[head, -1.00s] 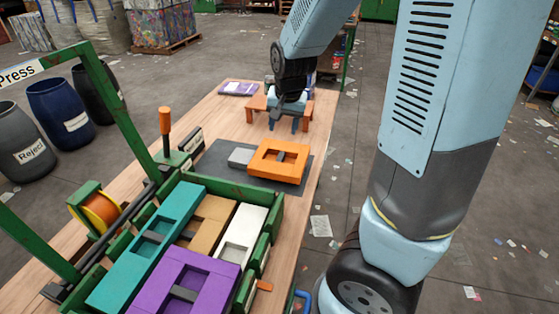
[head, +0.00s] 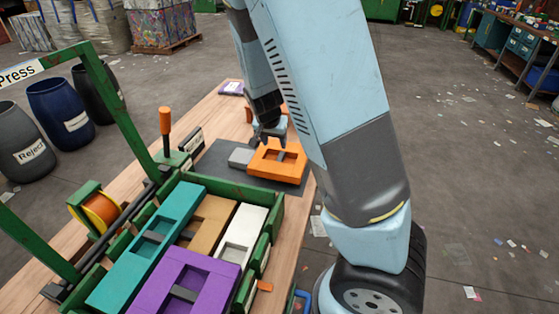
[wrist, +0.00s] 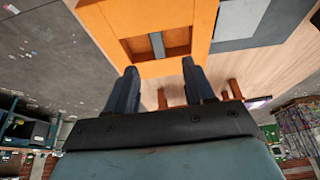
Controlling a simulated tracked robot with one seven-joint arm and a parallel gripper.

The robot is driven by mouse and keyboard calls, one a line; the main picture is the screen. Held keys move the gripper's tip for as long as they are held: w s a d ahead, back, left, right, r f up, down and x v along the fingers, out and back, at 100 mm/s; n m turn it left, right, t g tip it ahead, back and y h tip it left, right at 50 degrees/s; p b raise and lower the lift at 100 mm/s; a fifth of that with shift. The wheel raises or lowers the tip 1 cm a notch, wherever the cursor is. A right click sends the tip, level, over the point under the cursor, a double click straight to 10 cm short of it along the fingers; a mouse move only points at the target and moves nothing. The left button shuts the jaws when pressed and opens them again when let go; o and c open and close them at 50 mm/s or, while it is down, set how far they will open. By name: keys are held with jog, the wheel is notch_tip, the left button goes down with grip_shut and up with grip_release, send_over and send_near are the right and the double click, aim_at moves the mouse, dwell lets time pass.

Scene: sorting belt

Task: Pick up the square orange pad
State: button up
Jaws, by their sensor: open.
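The square orange pad (head: 277,162) lies on the dark grey mat (head: 218,162) on the wooden bench. It has a recessed window crossed by a grey bar. In the wrist view the pad (wrist: 188,18) fills the top middle, with its grey bar (wrist: 157,45) upright in the window. My gripper (head: 270,134) is just behind the pad in the head view, partly hidden by my arm. In the wrist view its two fingers (wrist: 155,82) are apart, with nothing between them, and point towards the pad. I cannot tell whether they touch it.
A green tray (head: 275,203) in front holds teal (head: 122,281), purple (head: 218,272), tan and white pieces. An orange-handled lever (head: 166,128) stands left. A small orange wooden stand (head: 250,117) is behind my gripper.

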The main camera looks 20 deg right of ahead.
send_over(280, 157)
jog(key=s+a, duration=0.2)
jog(key=shift+f, duration=2.65)
jog(key=shift+d+x, duration=0.2)
jog(key=shift+x, duration=0.8)
jog(key=shift+d+x, duration=0.2)
jog(key=shift+x, duration=0.8)
jog(key=shift+w+d+f, duration=0.1)
jog(key=shift+w+f, duration=0.2)
jog(key=shift+f, duration=0.15)
grip_shut()
